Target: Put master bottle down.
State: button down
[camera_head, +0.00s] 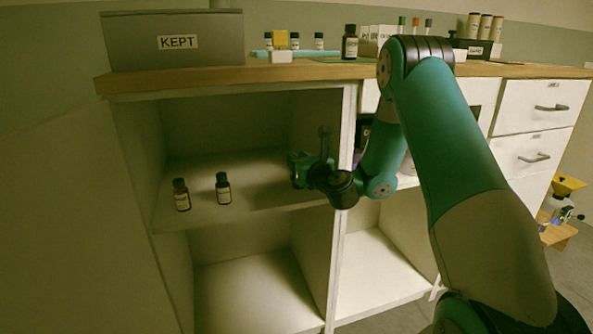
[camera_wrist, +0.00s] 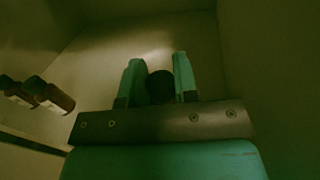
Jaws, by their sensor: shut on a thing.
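My gripper (camera_head: 303,168) is inside the upper cubby of the cabinet, near its right wall. In the wrist view my gripper (camera_wrist: 158,68) has its two teal fingers closed on a dark round-capped bottle (camera_wrist: 160,88), which I take to be the master bottle. Its body and label are hidden, and I cannot tell if its base touches the shelf (camera_head: 255,195). Two dark bottles with white labels stand on the same shelf to the left, a left one (camera_head: 181,195) and a right one (camera_head: 223,188).
A grey box labelled KEPT (camera_head: 175,42) stands on the wooden counter (camera_head: 230,76). A larger dark bottle (camera_head: 350,44), small bottles and racks are also up there. The cubby's right divider (camera_head: 343,140) is close to my gripper. Shelf space between the right bottle and my gripper is clear.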

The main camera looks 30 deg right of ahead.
jog(key=shift+f, duration=0.2)
jog(key=shift+f, duration=0.2)
jog(key=c, duration=0.9)
grip_release()
jog(key=shift+o, duration=0.2)
jog(key=shift+r, duration=0.3)
jog(key=s+b, duration=1.2)
jog(key=b, duration=0.1)
jog(key=shift+a, duration=0.45)
